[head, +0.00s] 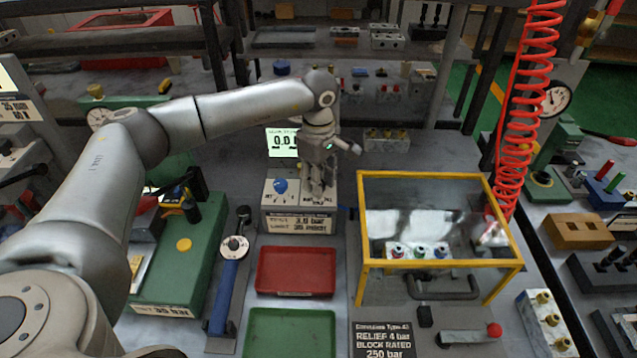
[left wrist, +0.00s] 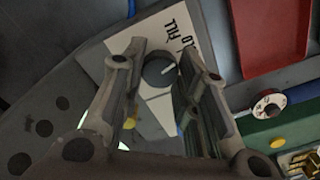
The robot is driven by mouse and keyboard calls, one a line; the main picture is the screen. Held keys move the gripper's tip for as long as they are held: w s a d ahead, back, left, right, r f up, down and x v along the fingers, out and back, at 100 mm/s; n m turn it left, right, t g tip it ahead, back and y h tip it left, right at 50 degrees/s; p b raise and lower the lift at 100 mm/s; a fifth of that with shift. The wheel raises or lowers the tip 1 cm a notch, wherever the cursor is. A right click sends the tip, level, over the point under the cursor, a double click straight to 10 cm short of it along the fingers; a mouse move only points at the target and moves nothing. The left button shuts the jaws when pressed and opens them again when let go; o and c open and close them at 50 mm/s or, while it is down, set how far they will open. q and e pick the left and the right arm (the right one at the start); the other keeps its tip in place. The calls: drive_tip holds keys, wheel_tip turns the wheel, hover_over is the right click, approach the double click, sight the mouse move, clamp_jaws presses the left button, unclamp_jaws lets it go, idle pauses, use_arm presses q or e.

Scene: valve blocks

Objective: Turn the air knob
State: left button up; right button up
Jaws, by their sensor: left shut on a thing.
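A pale valve block (head: 298,222) stands at mid-table with a blue knob (head: 280,185) on its left top. My left gripper (head: 317,192) comes down from above onto the right part of this block's top, beside the blue knob. In the left wrist view, a dark round knob (left wrist: 158,70) with a white pointer line sits between the two fingers, over a white label with black letters. My left gripper is shut on this knob. The gripper hides it in the head view. My right gripper is not in view.
A display (head: 282,142) stands behind the block. A red tray (head: 296,272) and a green tray (head: 290,335) lie in front. A yellow-framed clear guard (head: 440,264) stands to the right, a blue-handled lever (head: 224,290) to the left. A red coiled hose (head: 520,110) hangs at right.

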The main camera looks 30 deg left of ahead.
use_arm(q)
drive_tip(key=n+b, duration=0.1)
drive_tip(key=n, duration=0.2)
drive_tip(key=shift+n+b, duration=0.35)
drive_tip(key=shift+n, duration=1.05)
drive_tip(key=shift+r, duration=0.1)
drive_tip(key=o, duration=1.1)
drive_tip(key=shift+c, duration=0.2)
wheel_tip(320, 180, up, 12)
